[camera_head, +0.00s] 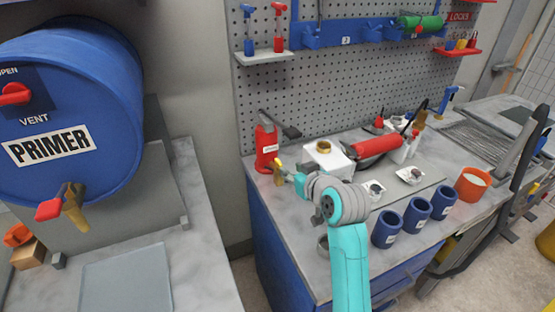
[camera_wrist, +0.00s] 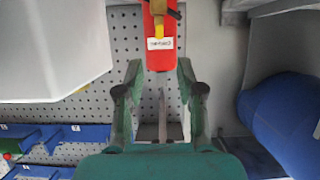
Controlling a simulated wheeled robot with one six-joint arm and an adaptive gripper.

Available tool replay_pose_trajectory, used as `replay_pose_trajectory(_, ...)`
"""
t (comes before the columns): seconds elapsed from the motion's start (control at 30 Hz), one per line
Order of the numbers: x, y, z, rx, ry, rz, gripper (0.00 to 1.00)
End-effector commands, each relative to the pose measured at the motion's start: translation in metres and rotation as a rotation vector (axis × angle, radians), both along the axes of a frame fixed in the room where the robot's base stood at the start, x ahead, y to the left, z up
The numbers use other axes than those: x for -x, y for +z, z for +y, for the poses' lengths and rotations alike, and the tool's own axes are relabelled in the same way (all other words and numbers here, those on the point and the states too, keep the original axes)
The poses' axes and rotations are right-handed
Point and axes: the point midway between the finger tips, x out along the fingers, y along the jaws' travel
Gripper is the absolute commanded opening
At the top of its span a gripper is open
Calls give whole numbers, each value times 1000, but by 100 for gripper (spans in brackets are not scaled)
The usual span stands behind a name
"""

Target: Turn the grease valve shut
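A red upright body (camera_head: 266,148) with a white label and a dark lever on top stands at the bench's left end, by the pegboard. A small brass-yellow part (camera_head: 279,172), which looks like the valve, shows low at its side. My gripper (camera_head: 292,174) is close to that part; I cannot tell if they touch. In the wrist view, which looks upside down, my gripper (camera_wrist: 160,88) has its two fingers apart with a gap between them. The red labelled body (camera_wrist: 160,55) is beyond the gap, and the brass part (camera_wrist: 164,12) is cut by the top edge.
Blue cups (camera_head: 416,215) line the bench's front. A blue PRIMER drum (camera_head: 70,110) with a red-handled tap (camera_head: 60,206) stands on the left bench, across a gap.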

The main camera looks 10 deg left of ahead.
Motion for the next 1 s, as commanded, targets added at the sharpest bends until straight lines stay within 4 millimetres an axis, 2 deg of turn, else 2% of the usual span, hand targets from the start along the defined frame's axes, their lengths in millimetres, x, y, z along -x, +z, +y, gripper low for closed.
replay_pose_trajectory(0.3,-43,-22,29,1,0,2,38)
replay_pose_trajectory(0.5,-63,-32,43,1,0,1,38)
replay_pose_trajectory(0.7,-72,-36,48,0,-1,0,38)
replay_pose_trajectory(0.97,-73,-37,49,0,-1,0,38)
replay_pose_trajectory(1.0,-73,-37,49,0,-1,0,32)
